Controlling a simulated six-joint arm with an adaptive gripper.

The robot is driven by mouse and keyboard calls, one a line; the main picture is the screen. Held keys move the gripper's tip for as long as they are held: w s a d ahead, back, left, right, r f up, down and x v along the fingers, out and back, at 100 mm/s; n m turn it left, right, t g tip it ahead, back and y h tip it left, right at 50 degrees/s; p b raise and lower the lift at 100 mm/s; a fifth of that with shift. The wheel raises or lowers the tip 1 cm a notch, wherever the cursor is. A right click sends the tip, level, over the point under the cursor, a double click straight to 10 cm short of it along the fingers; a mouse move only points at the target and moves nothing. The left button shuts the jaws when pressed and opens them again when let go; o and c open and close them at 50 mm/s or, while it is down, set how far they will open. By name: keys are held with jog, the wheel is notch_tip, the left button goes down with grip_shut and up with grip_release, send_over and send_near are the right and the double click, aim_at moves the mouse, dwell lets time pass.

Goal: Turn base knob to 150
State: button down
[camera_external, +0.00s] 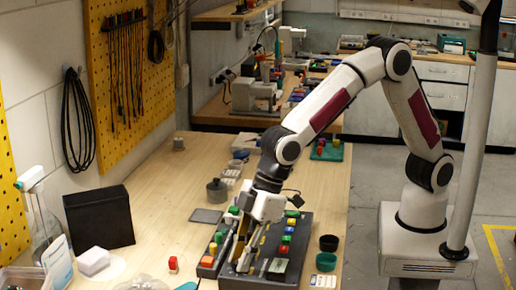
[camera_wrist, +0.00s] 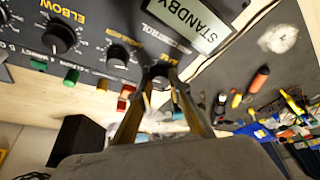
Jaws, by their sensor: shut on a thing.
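The dark control panel (camera_external: 288,262) lies on the wooden bench in the external view. In the wrist view, the base knob (camera_wrist: 160,72) is black and round, beside yellow lettering and the STANDBY display (camera_wrist: 188,22). My gripper (camera_wrist: 161,90) is shut on this knob, its brass-coloured fingers on either side. The fingers hide part of the knob and its scale, so I cannot read its setting. In the external view my gripper (camera_external: 242,252) reaches down onto the panel's left part; the knob is hidden there.
The elbow knob (camera_wrist: 60,38) and another black knob (camera_wrist: 118,56) sit beside the base knob. Coloured buttons (camera_external: 285,240) line the panel. A black box (camera_external: 98,218) stands left on the bench; dark and green cups (camera_external: 327,261) stand right of the panel.

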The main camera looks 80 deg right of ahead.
jog(key=shift+m+h, duration=0.3)
jog(key=shift+m, duration=0.6)
jog(key=c, duration=1.9)
grip_release()
jog(key=shift+s+r, duration=0.1)
jog(key=shift+r, duration=0.05)
jog(key=v, duration=1.1)
jog(key=shift+s+r, duration=0.25)
jog(key=shift+r, duration=0.1)
